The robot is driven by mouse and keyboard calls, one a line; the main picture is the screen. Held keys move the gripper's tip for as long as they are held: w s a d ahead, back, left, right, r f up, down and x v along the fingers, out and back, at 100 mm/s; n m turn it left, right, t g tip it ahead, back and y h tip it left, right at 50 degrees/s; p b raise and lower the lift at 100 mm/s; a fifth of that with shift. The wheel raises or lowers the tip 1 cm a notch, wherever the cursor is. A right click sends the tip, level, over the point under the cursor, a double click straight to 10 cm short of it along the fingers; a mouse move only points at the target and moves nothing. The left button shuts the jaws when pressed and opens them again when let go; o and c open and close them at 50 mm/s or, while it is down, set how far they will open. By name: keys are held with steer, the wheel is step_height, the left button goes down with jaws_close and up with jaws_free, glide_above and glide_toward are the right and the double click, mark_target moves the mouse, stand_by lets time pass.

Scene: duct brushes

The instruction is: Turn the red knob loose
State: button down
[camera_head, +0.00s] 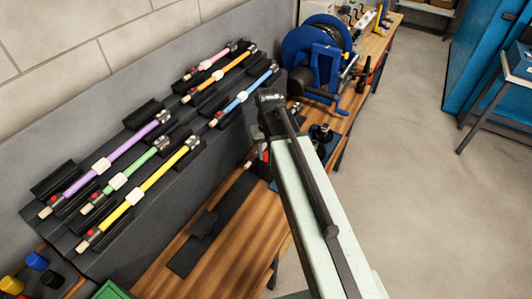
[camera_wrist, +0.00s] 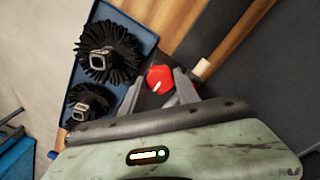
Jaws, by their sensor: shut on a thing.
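The red knob (camera_wrist: 160,77) shows in the wrist view with a short pale mark on its face. My gripper (camera_wrist: 159,91) has one finger on each side of it and is shut on it. The fingers hide the knob's sides and whatever it is mounted on. In the head view my pale green arm covers much of this spot, and my fingertips cannot be made out there. A small red patch shows just left of the arm, too small to name surely.
A blue tray (camera_wrist: 88,58) with two black bristle brush heads (camera_wrist: 108,52) lies left of the knob. A pale rod end (camera_wrist: 201,69) is close on its right. Rods in several colours (camera_head: 147,189) rest on a sloped rack. A blue reel (camera_head: 318,50) stands farther back on the bench.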

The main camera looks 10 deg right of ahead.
steer(key=c, duration=0.9)
jaws_free()
step_height(320, 180, up, 8)
steer(key=p, duration=0.8)
steer(key=shift+f, duration=0.15)
steer(key=s+f+b, duration=0.5)
steer(key=s, duration=0.2)
steer(key=shift+s+a+f+b, duration=0.25)
steer(key=shift+s+a+b, duration=0.15)
steer(key=shift+a, duration=0.05)
